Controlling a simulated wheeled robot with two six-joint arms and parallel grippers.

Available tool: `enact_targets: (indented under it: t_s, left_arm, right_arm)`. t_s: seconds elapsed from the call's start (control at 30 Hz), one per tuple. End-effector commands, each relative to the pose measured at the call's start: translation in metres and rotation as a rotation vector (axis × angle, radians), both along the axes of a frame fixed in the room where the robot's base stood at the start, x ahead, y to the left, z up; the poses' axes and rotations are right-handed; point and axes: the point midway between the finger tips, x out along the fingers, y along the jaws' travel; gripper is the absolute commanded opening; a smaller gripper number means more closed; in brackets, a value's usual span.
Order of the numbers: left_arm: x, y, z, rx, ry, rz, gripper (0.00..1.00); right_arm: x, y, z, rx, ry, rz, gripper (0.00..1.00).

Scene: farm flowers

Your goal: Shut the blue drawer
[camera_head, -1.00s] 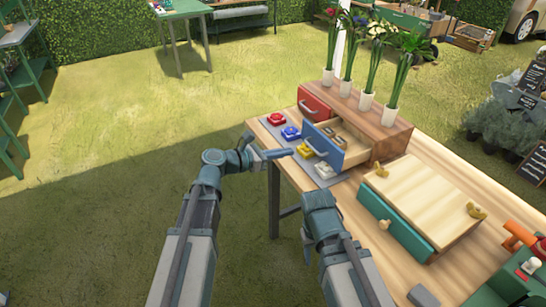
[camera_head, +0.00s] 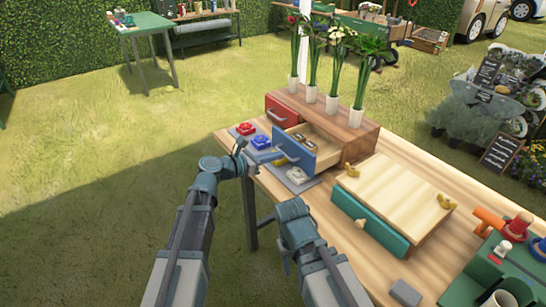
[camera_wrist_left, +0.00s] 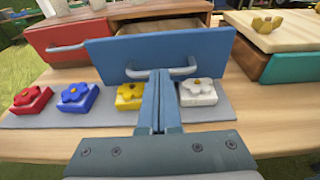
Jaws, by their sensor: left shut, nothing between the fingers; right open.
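The blue drawer (camera_head: 297,155) is pulled out of the wooden cabinet (camera_head: 345,143), and its open inside shows small items. In the left wrist view, the blue drawer front (camera_wrist_left: 205,48) faces me with a grey handle (camera_wrist_left: 160,70) across its lower part. My left gripper (camera_head: 280,156) is shut and empty, right in front of the handle; its closed fingers also show in the left wrist view (camera_wrist_left: 160,76). I cannot tell whether the tips touch the handle. My right gripper (camera_head: 290,262) is low, left of the table edge; its fingers are hard to make out.
A red drawer (camera_head: 281,112) beside the blue one is shut. Flower-topped blocks on a grey mat (camera_head: 300,182) lie below the drawer. Several vases of flowers stand on the cabinet. A box with a teal drawer (camera_head: 368,223) stands to the right.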

Motion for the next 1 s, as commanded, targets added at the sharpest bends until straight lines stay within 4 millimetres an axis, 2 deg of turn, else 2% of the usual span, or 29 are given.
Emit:
enact_targets:
  t_s: [0.2,0.4,0.6,1.0]
  left_arm:
    - [0.038,-0.048,0.0,0.001,0.0,-0.006,0.0]
    - [0.064,-0.086,0.0,0.0,0.0,-0.004,0.0]
    - [0.072,-0.099,0.0,0.0,-0.001,-0.001,0.0]
    - [0.072,-0.1,0.002,-0.005,0.0,-0.001,0.0]
  right_arm:
    - [0.0,0.0,0.0,0.0,0.0,0.0,0.5]
    - [0.0,0.0,0.0,0.0,0.0,0.0,0.5]
    - [0.0,0.0,0.0,0.0,0.0,0.0,0.5]
    - [0.0,0.0,0.001,0.0,0.0,0.0,0.5]
